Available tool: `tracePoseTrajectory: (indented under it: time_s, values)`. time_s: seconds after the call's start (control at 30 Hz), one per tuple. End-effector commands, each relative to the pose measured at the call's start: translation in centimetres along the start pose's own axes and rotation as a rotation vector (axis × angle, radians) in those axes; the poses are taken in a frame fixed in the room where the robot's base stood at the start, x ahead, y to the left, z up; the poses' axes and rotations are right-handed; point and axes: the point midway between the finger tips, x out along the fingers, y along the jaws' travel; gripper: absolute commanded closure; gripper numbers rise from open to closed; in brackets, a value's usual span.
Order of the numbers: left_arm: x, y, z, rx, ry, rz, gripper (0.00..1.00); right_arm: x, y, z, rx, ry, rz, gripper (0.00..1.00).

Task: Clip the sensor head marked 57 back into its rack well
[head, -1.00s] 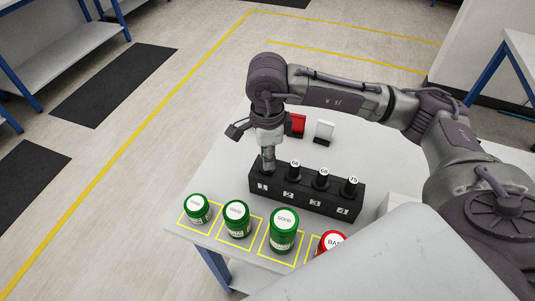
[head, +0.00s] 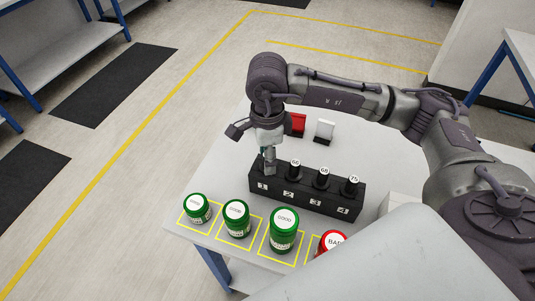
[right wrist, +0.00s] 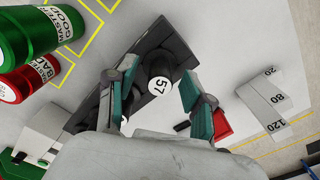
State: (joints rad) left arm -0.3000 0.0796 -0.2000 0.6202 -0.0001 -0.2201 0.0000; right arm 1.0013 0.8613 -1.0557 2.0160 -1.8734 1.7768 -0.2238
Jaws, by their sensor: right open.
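The sensor head marked 57 (right wrist: 158,70) shows in the right wrist view at the black rack (right wrist: 178,50), its round white label facing the camera. My right gripper (right wrist: 158,74) is open, with one finger on each side of the head. In the head view the right gripper (head: 269,165) points down at well 1 of the rack (head: 306,196), at its left end, and hides most of head 57. I cannot tell how deep the head sits. Heads marked 66 (head: 294,172), 68 (head: 323,180) and 75 (head: 350,188) stand upright in the other wells. My left gripper is not in view.
Green jars (head: 198,209), (head: 236,219), (head: 284,232) and a red jar (head: 331,244) stand in yellow squares in front of the rack. A red block (head: 298,124) and a white block (head: 324,131) stand behind it. The table left of the rack is clear.

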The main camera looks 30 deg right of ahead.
Motion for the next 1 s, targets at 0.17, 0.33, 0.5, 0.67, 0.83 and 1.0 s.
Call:
tracePoseTrajectory:
  time_s: [0.17, 0.33, 0.5, 0.67, 0.83, 1.0]
  values:
    - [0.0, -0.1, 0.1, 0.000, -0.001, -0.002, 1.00, -0.6, -0.1, 0.0, 0.000, -0.002, -0.002, 0.48]
    - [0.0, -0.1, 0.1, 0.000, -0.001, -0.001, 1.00, -3.4, -0.1, 0.1, -0.001, -0.002, -0.005, 0.48]
    - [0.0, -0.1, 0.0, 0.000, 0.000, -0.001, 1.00, -7.2, -0.1, 0.1, 0.000, -0.003, -0.005, 0.48]
    - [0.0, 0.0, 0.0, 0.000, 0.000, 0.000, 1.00, -10.0, -0.1, 0.1, -0.001, -0.002, -0.003, 0.48]
    - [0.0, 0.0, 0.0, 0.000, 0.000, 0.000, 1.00, -11.7, -0.1, 0.0, 0.001, -0.001, -0.001, 0.48]
    - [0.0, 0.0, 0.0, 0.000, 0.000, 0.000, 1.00, -12.0, 0.0, 0.0, 0.000, 0.000, 0.000, 0.48]
